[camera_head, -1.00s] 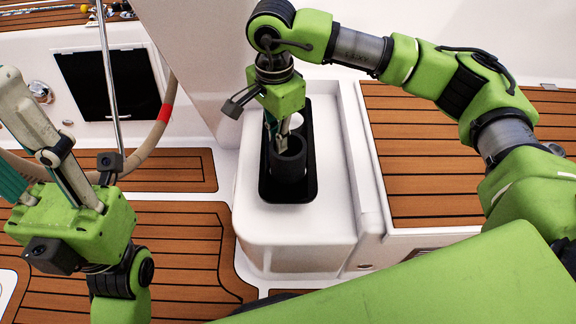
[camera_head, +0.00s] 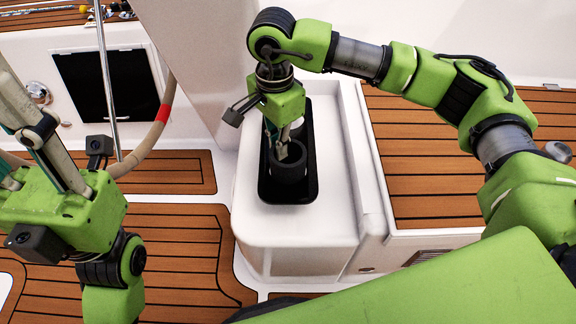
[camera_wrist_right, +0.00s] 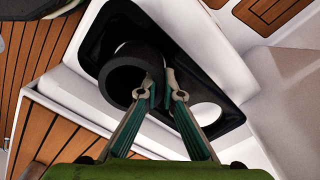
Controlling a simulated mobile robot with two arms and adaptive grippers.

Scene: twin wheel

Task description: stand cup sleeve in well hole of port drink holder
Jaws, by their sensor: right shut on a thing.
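The cup sleeve (camera_head: 289,172) is a dark, open cylinder, roughly upright at the near end of the black drink holder (camera_head: 274,198). It also shows in the right wrist view (camera_wrist_right: 122,78), at the end of the holder (camera_wrist_right: 92,45) away from the white round spot. My right gripper (camera_head: 285,150) is above the sleeve, shut on the side of its rim; its fingers also show in the right wrist view (camera_wrist_right: 162,82). The sleeve hides the well under it, so I cannot tell how deep it sits. My left gripper (camera_head: 38,150) is far left, its fingers apart and tips out of frame.
The holder is set in a white console (camera_head: 295,228). A white round spot (camera_wrist_right: 206,117) shows at its other end; I cannot tell if it is a cup or an empty well. A tan wheel rim (camera_head: 150,140) with a red band curves near my left gripper.

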